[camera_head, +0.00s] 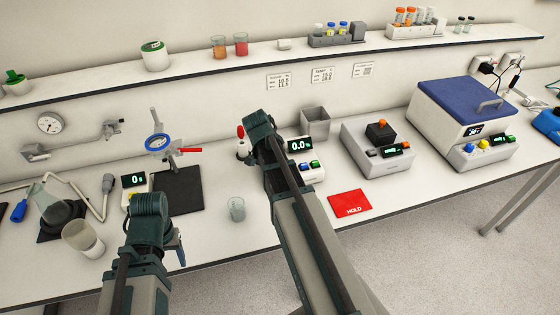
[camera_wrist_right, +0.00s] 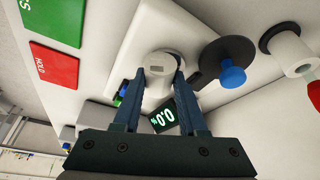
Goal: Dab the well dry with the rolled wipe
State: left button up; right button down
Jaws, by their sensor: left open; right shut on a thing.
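In the right wrist view my right gripper (camera_wrist_right: 160,76) is shut on a white roll, the rolled wipe (camera_wrist_right: 160,64), held over the white instrument (camera_wrist_right: 130,45). Whether the wipe touches the instrument cannot be told, and the well is not visible. A dark round lid with a blue knob (camera_wrist_right: 231,76) lies beside the wipe. In the head view the instrument (camera_head: 309,172) shows "0.0", partly behind my right arm, which hides that gripper. My left gripper (camera_head: 178,250) is open, low over the front of the bench, mostly hidden by its own wrist.
A red HOLD mat (camera_head: 350,203) lies right of the instrument, and a grey bin (camera_head: 316,123) stands behind it. A red-topped dropper (camera_head: 240,132) stands left of my right arm. A glass beaker (camera_head: 236,209) and a black mat (camera_head: 180,188) are between my arms.

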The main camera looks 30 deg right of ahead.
jog(key=shift+w+a, duration=0.3)
jog(key=shift+w, duration=0.15)
jog(key=shift+d, duration=0.15)
dwell(0.3)
jog(key=shift+s+d, duration=0.15)
jog(key=shift+d, duration=0.5)
jog(key=shift+w+a, duration=0.3)
jog(key=shift+w, duration=0.2)
jog(key=shift+s, duration=0.2)
jog(key=shift+s+a, duration=0.2)
jog(key=shift+s, duration=0.4)
jog(key=shift+w+d, duration=0.1)
jog(key=shift+w, duration=0.3)
dwell(0.6)
